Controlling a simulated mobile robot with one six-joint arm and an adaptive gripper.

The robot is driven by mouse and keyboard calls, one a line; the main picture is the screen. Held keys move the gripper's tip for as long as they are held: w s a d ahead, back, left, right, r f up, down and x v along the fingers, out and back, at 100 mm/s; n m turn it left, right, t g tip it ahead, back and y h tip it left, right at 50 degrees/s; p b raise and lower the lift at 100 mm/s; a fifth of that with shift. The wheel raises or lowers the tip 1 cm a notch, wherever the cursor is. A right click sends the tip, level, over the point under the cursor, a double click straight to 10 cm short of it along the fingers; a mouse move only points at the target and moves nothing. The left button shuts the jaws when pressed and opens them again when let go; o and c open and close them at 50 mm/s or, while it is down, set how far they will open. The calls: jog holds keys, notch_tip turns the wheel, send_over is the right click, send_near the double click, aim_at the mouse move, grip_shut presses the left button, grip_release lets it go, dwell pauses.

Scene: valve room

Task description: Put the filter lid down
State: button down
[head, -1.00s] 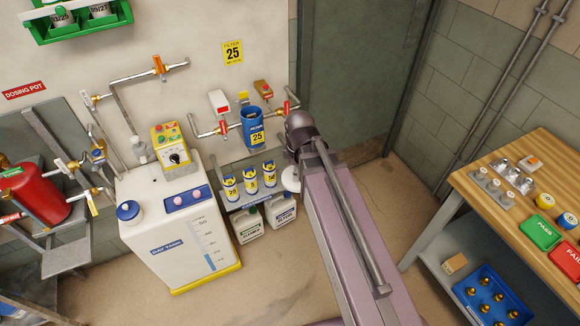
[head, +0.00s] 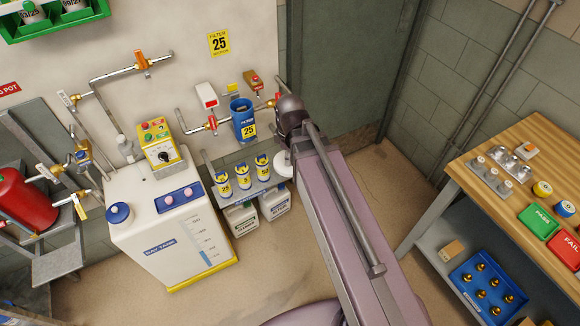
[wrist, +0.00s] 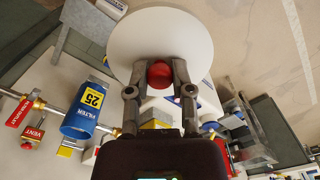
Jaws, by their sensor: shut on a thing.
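The filter lid (wrist: 160,38) is a white disc with a red knob (wrist: 160,74). My gripper (wrist: 159,80) is shut on the knob, one finger on each side, in the wrist view. In the head view part of the lid (head: 283,164) shows left of my arm, right of the shelf's cartridges; my arm hides the rest and the gripper. The blue filter housing (head: 242,122), labelled 25, stands with its top open on the wall piping. It also shows apart from the lid in the wrist view (wrist: 84,112).
Several labelled cartridges (head: 243,181) stand on a small shelf (head: 252,195), with two white jugs (head: 242,218) below. The white day tank (head: 158,222) is at left. A wooden bench (head: 480,200) with tags and fittings is at right. The floor between is clear.

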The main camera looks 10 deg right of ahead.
jog(key=w+d+f+b, duration=0.1)
jog(key=w+f+b, duration=0.2)
jog(key=f+b, duration=0.7)
jog(key=w+d+f+b, duration=0.1)
jog(key=w+f+b, duration=0.3)
jog(key=f+b, duration=0.6)
jog(key=w+d+f+b, duration=0.1)
jog(key=w+f+b, duration=0.2)
jog(key=f+b, duration=0.6)
jog(key=shift+w+f+b, duration=0.15)
jog(key=shift+f+b, duration=0.25)
jog(key=shift+f, duration=0.05)
jog(key=shift+w, duration=0.1)
jog(key=w+d, duration=0.1)
jog(key=w, duration=0.4)
jog(key=w+d+f+b, duration=0.1)
jog(key=w, duration=0.9)
jog(key=shift+w+d+f, duration=0.2)
jog(key=shift+w+d, duration=0.1)
jog(key=shift+d, duration=0.1)
jog(key=shift+b, duration=0.3)
jog(key=shift+f+b, duration=1.75)
jog(key=shift+f, duration=0.05)
